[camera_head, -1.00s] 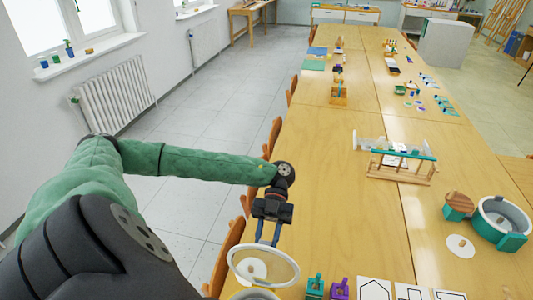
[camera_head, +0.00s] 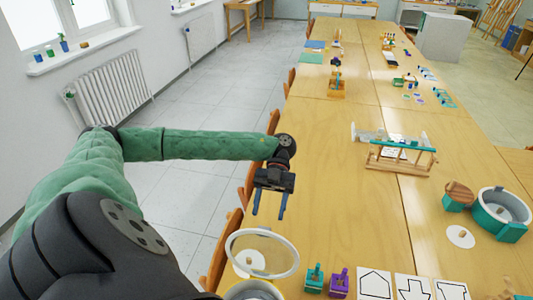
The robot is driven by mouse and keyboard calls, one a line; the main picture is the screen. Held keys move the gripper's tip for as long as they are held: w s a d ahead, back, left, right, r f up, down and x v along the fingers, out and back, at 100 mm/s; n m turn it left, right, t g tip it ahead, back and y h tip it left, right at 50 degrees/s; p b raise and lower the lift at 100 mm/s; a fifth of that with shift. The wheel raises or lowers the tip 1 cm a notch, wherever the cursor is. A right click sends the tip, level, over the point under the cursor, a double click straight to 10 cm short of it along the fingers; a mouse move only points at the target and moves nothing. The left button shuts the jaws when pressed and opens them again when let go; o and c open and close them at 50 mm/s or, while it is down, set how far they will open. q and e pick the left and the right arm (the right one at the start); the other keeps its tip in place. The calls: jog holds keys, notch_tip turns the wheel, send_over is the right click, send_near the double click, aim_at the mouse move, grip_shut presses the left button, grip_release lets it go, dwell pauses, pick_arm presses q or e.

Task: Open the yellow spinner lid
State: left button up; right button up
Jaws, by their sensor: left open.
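The yellow spinner's lid (camera_head: 281,250) is a round clear disc with a pale cream rim, near the bottom middle of the head view. It stands raised and tilted above the spinner's round bowl (camera_head: 252,290), which is cut off by the lower picture edge. A pale disc with a small knob shows through the lid. My left gripper (camera_head: 269,209) is open and empty, just beyond the lid's upper edge in the picture, with a small gap to it. My right gripper is not in view.
Small teal (camera_head: 314,279) and purple (camera_head: 339,284) pieces and shape cards (camera_head: 375,284) lie right of the lid. A teal spinner (camera_head: 497,214) stands at the right, and a wooden rack (camera_head: 401,158) is farther up.

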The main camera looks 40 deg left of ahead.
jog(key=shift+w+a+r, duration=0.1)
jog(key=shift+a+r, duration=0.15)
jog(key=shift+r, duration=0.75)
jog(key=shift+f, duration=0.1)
